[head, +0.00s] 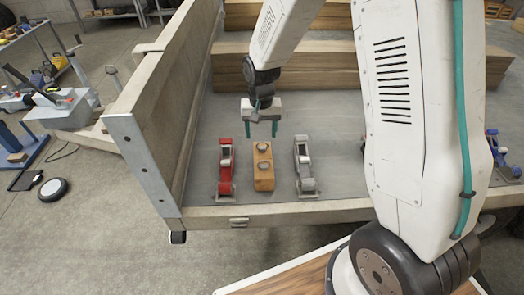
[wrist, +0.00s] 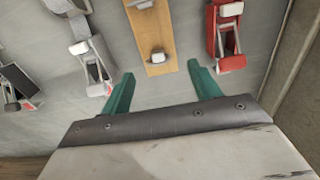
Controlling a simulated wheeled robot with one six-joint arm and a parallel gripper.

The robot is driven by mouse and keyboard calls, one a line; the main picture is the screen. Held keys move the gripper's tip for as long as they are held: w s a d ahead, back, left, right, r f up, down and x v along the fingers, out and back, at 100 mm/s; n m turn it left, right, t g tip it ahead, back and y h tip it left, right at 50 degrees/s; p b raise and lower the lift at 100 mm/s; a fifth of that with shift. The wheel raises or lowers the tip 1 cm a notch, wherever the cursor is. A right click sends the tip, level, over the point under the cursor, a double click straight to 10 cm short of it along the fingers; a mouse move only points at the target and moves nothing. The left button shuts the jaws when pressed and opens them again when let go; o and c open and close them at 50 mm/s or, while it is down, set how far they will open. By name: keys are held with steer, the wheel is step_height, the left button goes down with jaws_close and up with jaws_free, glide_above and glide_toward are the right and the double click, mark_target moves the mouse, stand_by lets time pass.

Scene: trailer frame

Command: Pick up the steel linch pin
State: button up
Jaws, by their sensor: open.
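A wooden block (head: 264,182) stands on the grey trailer floor with two small grey metal pieces on top. The nearer piece (head: 264,166) and the farther piece (head: 262,147) are too small in the head view to tell which is the linch pin. My gripper (head: 262,129) is open and empty, at the far end of the block. Its green fingers (wrist: 163,82) are spread either side of the block's line, short of its end.
A red latch (head: 226,168) stands left of the block and a grey latch (head: 304,165) right of it, both close. A blue latch (head: 493,146) is at the far right. Timber beams (head: 300,70) lie behind; the trailer's side wall (head: 150,110) rises at left.

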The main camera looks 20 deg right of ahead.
mark_target(262, 151)
steer(key=f, duration=0.6)
steer(key=shift+w+d, duration=0.1)
steer(key=shift+d, duration=0.1)
steer(key=shift+r, duration=0.1)
steer(key=c, duration=1.1)
